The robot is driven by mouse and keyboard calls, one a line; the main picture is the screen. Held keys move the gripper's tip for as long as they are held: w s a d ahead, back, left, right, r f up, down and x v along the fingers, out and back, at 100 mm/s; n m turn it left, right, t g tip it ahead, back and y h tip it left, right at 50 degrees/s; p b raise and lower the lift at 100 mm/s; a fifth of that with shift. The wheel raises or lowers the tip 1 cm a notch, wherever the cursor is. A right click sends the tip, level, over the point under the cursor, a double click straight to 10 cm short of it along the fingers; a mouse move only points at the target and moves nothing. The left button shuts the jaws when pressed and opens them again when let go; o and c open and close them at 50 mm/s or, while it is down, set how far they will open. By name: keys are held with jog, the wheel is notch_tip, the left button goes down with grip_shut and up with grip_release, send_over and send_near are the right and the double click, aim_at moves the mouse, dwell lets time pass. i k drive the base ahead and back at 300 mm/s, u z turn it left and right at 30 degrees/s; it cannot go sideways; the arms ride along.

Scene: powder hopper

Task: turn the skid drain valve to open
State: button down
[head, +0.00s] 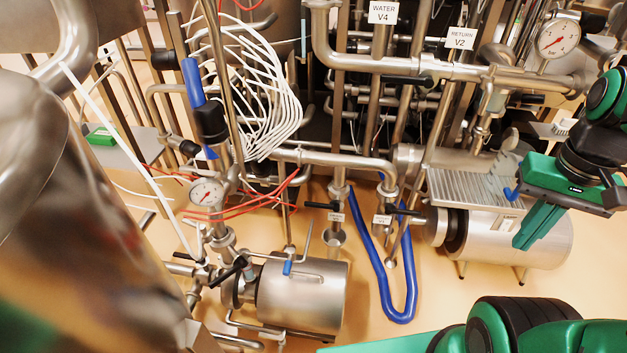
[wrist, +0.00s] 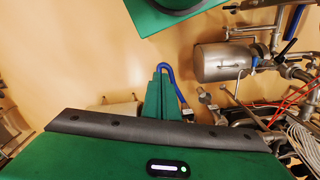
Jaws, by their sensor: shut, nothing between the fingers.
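My gripper (head: 526,243) is green and shut, with nothing in it. In the head view it points down at the right, in front of a horizontal steel motor cylinder (head: 532,237). In the wrist view its closed fingers (wrist: 161,72) point up at the middle. Two small black-handled valves, one on the left (head: 321,206) and one on the right (head: 402,209), sit on vertical pipes at the middle, left of my gripper. Each has a small white tag too small to read. A small blue lever (head: 287,268) stands by the lower steel tank. I cannot tell which handle is the skid drain valve.
A steel tank (head: 302,295) stands lower left. Dense pipes, white cables (head: 262,90) and a pressure gauge (head: 558,38) fill the back. Tan floor is clear at lower middle.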

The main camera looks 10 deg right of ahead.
aim_at(336, 206)
jog(key=u, duration=1.65)
jog(key=k, duration=0.7)
jog(key=z, duration=1.2)
jog(key=i, duration=1.05)
